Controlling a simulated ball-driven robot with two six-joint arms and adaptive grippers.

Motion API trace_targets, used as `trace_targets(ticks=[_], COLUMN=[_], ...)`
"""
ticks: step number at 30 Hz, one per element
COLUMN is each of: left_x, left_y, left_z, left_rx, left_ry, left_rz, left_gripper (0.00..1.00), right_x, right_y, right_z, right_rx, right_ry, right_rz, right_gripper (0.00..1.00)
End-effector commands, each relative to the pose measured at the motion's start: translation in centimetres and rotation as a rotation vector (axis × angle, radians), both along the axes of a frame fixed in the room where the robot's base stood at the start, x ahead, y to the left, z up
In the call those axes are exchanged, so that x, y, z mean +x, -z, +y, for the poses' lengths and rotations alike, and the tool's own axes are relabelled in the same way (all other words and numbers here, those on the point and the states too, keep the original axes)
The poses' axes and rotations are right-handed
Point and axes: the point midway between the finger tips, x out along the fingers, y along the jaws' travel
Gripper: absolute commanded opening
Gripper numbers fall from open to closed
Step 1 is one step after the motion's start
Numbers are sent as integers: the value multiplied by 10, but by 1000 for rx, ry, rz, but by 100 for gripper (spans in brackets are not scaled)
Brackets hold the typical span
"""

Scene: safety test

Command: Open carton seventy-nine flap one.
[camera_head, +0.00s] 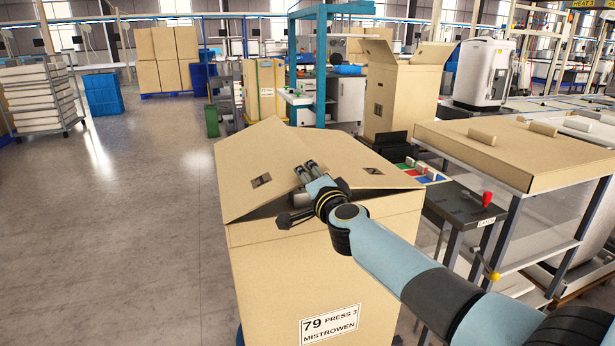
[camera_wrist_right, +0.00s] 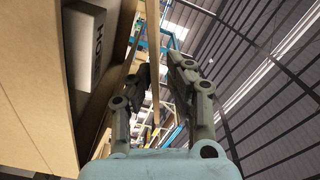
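Carton seventy-nine (camera_head: 275,275) stands upright in front of me, with a label reading "79 PRESS 3 MISTROWEN". Its left flap (camera_head: 240,175) is tilted up. Its right flap (camera_head: 365,170) lies lower, sloping across the top; which one is flap one I cannot tell. My right gripper (camera_head: 307,169) is above the carton top between these flaps. In the right wrist view my gripper (camera_wrist_right: 160,72) has its fingers apart, with a thin cardboard edge (camera_wrist_right: 154,50) between them and a gap beside the right finger. My left gripper is not in view.
A taller carton with raised flaps (camera_head: 395,95) stands behind. A shelf table with a cardboard top (camera_head: 520,155) and a small stand with a red knob (camera_head: 487,199) are close on the right. The floor on the left (camera_head: 130,220) is free.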

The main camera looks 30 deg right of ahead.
Motion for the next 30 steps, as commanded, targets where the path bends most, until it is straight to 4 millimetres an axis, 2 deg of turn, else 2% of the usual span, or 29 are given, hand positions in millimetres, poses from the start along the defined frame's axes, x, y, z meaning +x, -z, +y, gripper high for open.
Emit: trace_targets(ticks=[5,30], left_x=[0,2], left_y=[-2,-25], left_z=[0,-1], left_rx=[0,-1], left_ry=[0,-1], left_rz=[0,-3], left_gripper=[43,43], right_x=[-4,-66], right_y=[0,-1], right_z=[1,16], right_rx=[0,0], right_ry=[0,0], right_rz=[0,0], right_gripper=[15,15])
